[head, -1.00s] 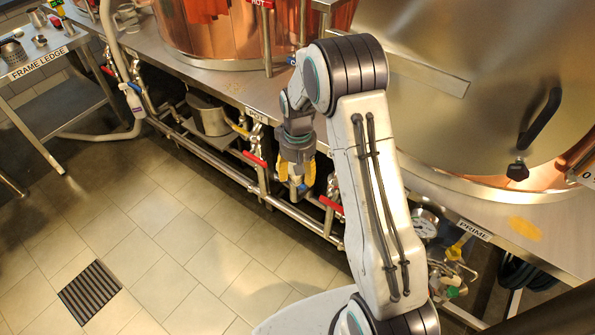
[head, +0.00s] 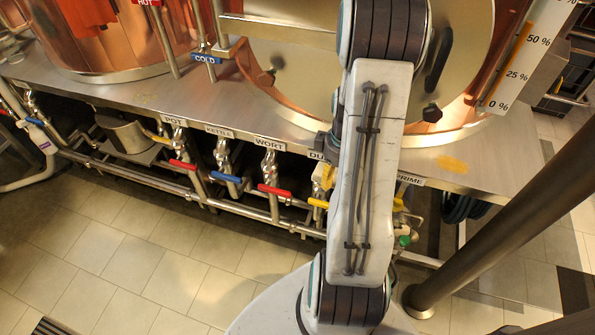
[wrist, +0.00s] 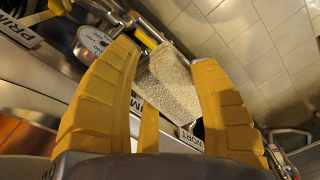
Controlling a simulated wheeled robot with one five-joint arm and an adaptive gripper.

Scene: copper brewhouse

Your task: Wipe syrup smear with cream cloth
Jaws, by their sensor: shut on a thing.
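A cream, rough-textured cloth (wrist: 168,82) shows between the yellow fingers of my gripper (wrist: 165,65) in the wrist view, and the gripper is shut on it. In the head view the gripper (head: 327,177) is mostly hidden behind my arm, with only a bit of yellow showing by the bench's front edge. An amber smear (head: 452,164) lies on the steel bench top (head: 500,165), to the right of my arm and near the PRIME label. The gripper is apart from this smear. A fainter brownish patch (head: 146,97) lies on the bench farther left.
A row of valves with red (head: 275,189), blue (head: 226,178) and yellow handles runs below the bench edge. A large copper vessel (head: 275,70) stands behind my arm. A dark slanted post (head: 500,220) stands at the right. The tiled floor at the left front is clear.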

